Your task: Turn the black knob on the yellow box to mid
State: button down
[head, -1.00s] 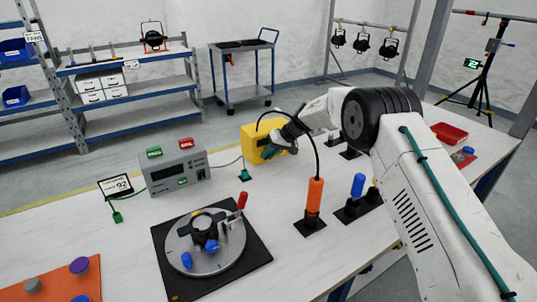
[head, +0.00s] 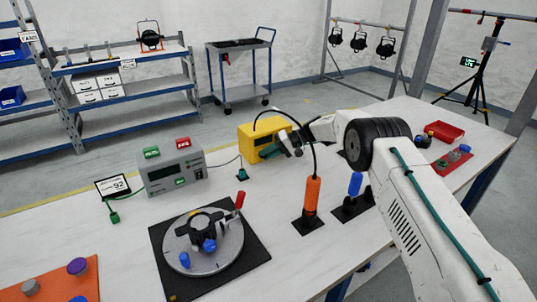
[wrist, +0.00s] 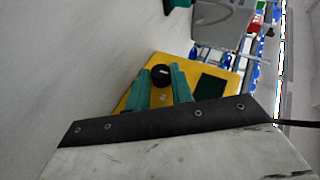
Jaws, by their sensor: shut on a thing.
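The yellow box (head: 258,134) stands on the white bench, beyond the orange-handled tool; it also shows in the wrist view (wrist: 133,99). Its black knob (wrist: 160,72) sits between the tips of my gripper's two teal fingers (wrist: 161,80), one on each side. A dark panel (wrist: 211,90) is on the same face, right of the knob. My gripper (head: 291,147) is at the box's right side in the head view and is shut on the knob. The knob is hidden in the head view, and I cannot read its pointer or any mark for mid.
A grey meter box (head: 172,168) stands left of the yellow box. An upright orange handle (head: 312,190) and a blue handle (head: 355,184) stand nearer me. A round turntable (head: 204,243) is at front. A red tray (head: 445,131) lies at right. A dark cable arches near my gripper.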

jog(key=c, duration=1.2)
grip_release()
jog(key=shift+v, duration=3.9)
